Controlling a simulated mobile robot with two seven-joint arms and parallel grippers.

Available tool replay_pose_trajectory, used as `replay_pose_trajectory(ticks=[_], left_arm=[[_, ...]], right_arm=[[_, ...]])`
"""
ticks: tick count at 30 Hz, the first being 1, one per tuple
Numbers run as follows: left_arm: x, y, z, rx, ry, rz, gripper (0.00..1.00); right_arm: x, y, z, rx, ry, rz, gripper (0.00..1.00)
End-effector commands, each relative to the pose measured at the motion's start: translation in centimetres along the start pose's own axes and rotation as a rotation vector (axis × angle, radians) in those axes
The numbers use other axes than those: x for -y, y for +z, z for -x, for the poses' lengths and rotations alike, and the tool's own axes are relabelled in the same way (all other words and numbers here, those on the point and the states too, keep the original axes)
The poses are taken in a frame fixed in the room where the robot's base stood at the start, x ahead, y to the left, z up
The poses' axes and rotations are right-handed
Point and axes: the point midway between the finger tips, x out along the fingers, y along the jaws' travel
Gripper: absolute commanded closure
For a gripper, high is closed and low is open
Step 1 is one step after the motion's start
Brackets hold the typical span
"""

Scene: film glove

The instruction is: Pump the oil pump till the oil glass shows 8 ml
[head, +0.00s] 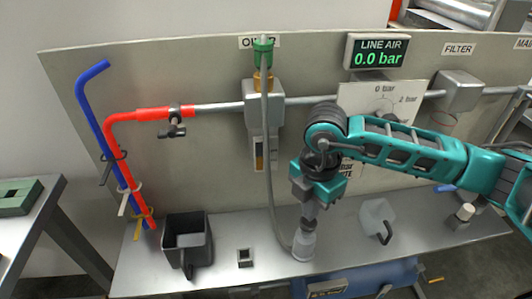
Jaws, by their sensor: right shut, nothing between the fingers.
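The oiler (264,100) hangs on the air line under a partly hidden sign, with a green cap (263,45) on top. Its oil glass (259,153) is small and shows an amber patch low down; I cannot read its level. A grey hose (268,180) runs from the cap down to the oil pump (303,246), a pale grey body standing on the bench. My right gripper (309,222) is shut and empty, pointing down directly over the pump's top. It hides the top; I cannot tell whether they touch. My left gripper is not in view.
A black open container (187,238) and a small dark block (245,258) stand left of the pump. A pale jug (377,218) stands right. The LINE AIR display (377,52) reads 0.0 bar. Red (128,118) and blue (96,115) pipes are at the left. The bench front is clear.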

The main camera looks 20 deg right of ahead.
Motion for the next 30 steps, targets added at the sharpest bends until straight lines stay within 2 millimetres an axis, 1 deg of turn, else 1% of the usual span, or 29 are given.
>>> replay_pose_trajectory(ticks=[11,30], left_arm=[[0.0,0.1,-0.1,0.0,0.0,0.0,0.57],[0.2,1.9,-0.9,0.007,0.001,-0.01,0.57]], right_arm=[[0.0,0.0,-0.2,0.0,0.0,0.0,1.0],[0.0,0.0,-2.5,0.0,0.0,0.0,1.0]])
